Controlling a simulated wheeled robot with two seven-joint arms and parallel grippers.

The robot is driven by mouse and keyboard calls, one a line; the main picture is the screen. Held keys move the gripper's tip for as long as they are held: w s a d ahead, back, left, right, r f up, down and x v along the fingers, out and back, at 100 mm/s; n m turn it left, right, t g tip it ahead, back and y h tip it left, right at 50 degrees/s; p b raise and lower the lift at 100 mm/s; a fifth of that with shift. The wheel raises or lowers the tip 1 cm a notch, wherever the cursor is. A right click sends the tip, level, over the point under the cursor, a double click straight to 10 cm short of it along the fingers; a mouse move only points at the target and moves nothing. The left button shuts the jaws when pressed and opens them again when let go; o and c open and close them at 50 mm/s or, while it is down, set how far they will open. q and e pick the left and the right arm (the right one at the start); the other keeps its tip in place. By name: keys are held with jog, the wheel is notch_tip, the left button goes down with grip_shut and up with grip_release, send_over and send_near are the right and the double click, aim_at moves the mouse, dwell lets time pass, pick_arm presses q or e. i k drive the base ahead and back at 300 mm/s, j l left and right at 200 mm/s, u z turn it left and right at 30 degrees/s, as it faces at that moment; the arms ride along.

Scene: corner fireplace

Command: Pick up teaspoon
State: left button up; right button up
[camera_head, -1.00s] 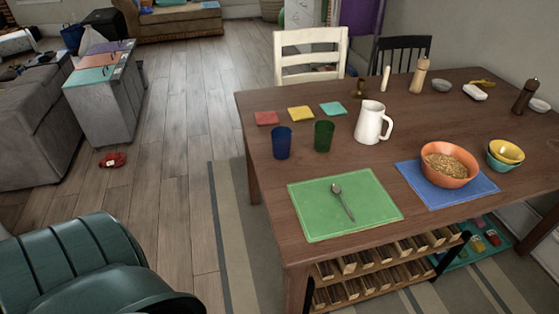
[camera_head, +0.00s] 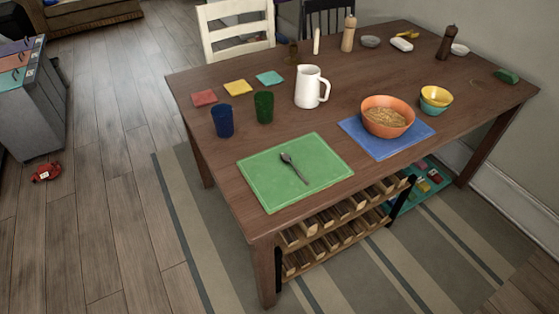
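The teaspoon (camera_head: 293,167) is a small grey metal spoon. It lies on the green placemat (camera_head: 262,186) near the front left of the wooden table (camera_head: 214,169). Its bowl points to the back left and its handle to the front right. Nothing covers it. Neither of my grippers shows in the head view.
A blue cup (camera_head: 222,121), a green cup (camera_head: 264,107) and a white pitcher (camera_head: 308,88) stand behind the placemat. An orange bowl (camera_head: 386,117) of food sits on a blue placemat (camera_head: 411,141) to the right. A wooden rack (camera_head: 337,221) stands under the table.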

aim_at(285, 157)
jog(key=i+l+u, duration=0.35)
jog(key=l, duration=0.45)
jog(key=l+u, duration=0.4)
jog(key=l, duration=0.35)
jog(key=l+u, duration=0.35)
jog(key=l, duration=0.55)
jog(key=i, duration=0.05)
